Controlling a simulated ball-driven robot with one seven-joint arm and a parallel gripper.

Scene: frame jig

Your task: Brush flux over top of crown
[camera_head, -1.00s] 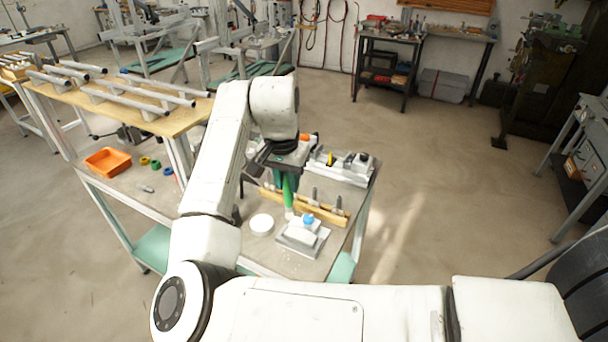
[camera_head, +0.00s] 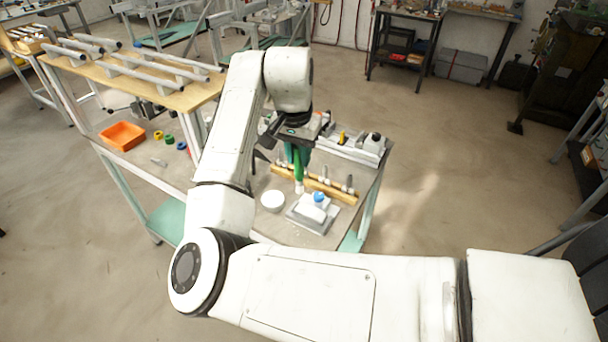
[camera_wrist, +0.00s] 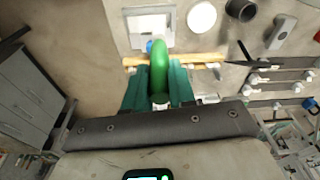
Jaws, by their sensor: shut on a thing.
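My gripper (camera_head: 297,143) is shut on the green handle of a brush (camera_head: 298,165), which points down with its pale end just above the bench. In the wrist view the green brush handle (camera_wrist: 162,65) stands between the two green fingers (camera_wrist: 160,88). A grey plate (camera_head: 302,217) carries a white block with a blue top (camera_head: 320,198), just right of and nearer than the brush end. The blue top is mostly hidden behind the brush in the wrist view. I cannot tell which part is the crown, nor whether the brush end touches anything.
A round white dish (camera_head: 272,201) sits left of the plate. A wooden strip with upright pegs (camera_head: 335,190) runs behind it. A pale fixture (camera_head: 352,147) stands at the bench's back right. An orange tray (camera_head: 122,135) and small coloured rings lie at the left.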

